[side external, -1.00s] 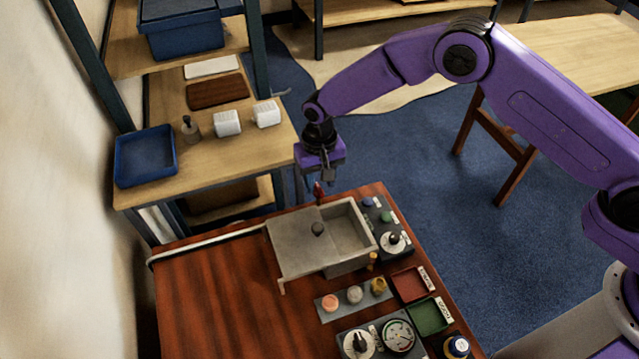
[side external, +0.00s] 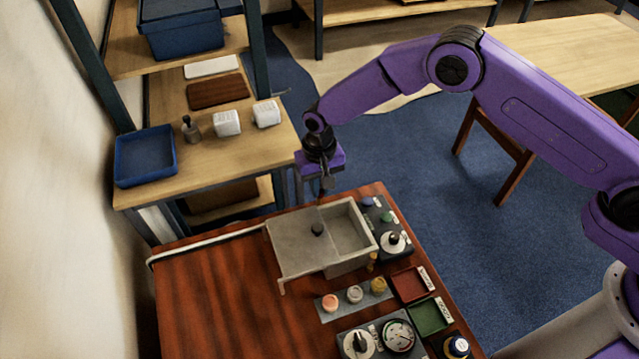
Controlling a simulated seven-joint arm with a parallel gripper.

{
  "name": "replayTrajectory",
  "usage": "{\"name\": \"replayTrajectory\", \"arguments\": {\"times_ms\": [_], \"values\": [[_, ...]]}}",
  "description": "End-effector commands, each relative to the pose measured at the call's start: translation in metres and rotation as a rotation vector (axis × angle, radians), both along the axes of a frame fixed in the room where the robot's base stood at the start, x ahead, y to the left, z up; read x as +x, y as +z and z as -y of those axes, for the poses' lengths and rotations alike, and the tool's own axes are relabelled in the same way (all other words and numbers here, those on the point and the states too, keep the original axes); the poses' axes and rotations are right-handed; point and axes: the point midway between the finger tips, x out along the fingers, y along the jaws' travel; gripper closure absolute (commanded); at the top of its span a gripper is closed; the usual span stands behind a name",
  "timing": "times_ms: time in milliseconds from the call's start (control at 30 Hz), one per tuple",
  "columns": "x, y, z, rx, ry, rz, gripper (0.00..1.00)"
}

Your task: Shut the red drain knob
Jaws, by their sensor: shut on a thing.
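My gripper (side external: 322,193) points down at the back edge of the grey sink unit (side external: 300,255). Its fingers are shut at the place of the red drain knob, which they now cover. The contact is small and dark in this view, so the knob's turn angle cannot be read. The sink unit has a flat left part with a dark round knob (side external: 317,229) and an open basin (side external: 350,232) on the right.
A panel with a white dial (side external: 393,242) stands right of the basin. A red tray (side external: 408,285), a green tray (side external: 430,316) and a gauge (side external: 398,335) lie nearer the front. The table's left part is bare. A pipe (side external: 210,243) runs left from the sink.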

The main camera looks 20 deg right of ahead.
Motion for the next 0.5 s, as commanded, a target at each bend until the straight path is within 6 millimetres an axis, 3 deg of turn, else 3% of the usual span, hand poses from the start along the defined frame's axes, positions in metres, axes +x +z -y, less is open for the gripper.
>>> {"name": "replayTrajectory", "arguments": {"times_ms": [500], "values": [[0.0007, 0.0008, 0.0010, 0.001, 0.330, 0.001, 1.00]]}}
